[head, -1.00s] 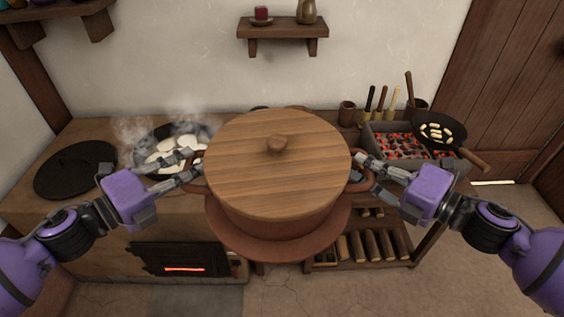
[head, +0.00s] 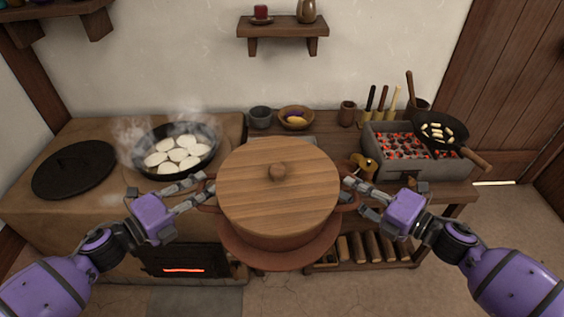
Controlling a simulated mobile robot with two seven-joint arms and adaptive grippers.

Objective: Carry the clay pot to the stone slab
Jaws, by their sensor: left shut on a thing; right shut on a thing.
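The clay pot (head: 280,238) hangs upright in the middle of the head view, with a round wooden lid (head: 278,196) on it. A wide reddish-brown round rim (head: 280,262) shows beneath its body. My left gripper (head: 208,190) is shut on the pot's left side handle. My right gripper (head: 349,191) is shut on the right side handle. A narrow grey edge (head: 284,139) shows behind the lid on the bench; it may be the stone slab, mostly hidden by the pot. I cannot tell the gap beneath the pot.
A steaming pan of white pieces (head: 178,150) and a black lid (head: 74,170) are on the stove to the left. A glowing coal brazier (head: 400,146) with a skillet (head: 440,132) stands right. A grey cup (head: 260,117) and a bowl (head: 296,117) stand behind.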

